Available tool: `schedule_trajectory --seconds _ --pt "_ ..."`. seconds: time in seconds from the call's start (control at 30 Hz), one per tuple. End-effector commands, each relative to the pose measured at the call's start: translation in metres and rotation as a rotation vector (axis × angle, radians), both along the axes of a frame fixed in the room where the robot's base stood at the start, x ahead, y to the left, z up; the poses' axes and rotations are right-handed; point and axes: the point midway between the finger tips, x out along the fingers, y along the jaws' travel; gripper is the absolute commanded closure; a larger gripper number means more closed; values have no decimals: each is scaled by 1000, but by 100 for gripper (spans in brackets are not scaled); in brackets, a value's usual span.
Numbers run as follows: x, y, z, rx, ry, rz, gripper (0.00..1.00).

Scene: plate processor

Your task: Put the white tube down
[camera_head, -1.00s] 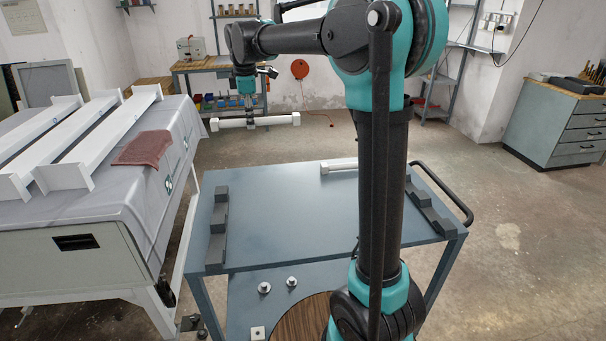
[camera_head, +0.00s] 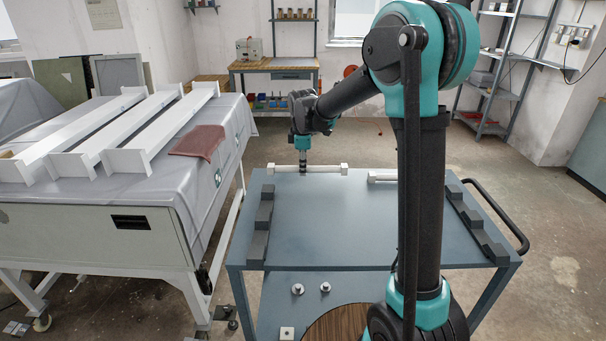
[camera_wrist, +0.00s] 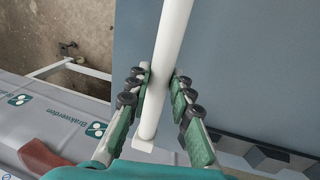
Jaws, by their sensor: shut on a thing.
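The white tube (camera_head: 325,169) lies crosswise at the far left of the blue cart top (camera_head: 350,235), roughly level. My gripper (camera_head: 303,172) points down and is shut on the tube. In the wrist view the tube (camera_wrist: 172,38) runs between the two green-padded fingers of my gripper (camera_wrist: 161,95), over the blue top. I cannot tell whether the tube touches the surface. A second white tube (camera_head: 383,177) lies to its right at the far edge, partly hidden by my arm.
Dark stepped racks stand on the cart's left (camera_head: 261,225) and right (camera_head: 477,222) sides. The middle of the cart top is clear. A black handle (camera_head: 497,212) juts out at right.

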Motion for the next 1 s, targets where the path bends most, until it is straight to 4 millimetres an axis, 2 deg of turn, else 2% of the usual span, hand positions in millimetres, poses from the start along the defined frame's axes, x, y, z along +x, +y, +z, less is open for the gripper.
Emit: schedule_trajectory --seconds 0.2,0.57,0.6,0.73,1.0 --pt "0 0 -28 0 0 0 100" --pt "0 0 -32 0 0 0 100" --pt "0 0 -33 0 0 0 77" --pt "0 0 -32 0 0 0 60" --pt "0 0 -32 0 0 0 58"
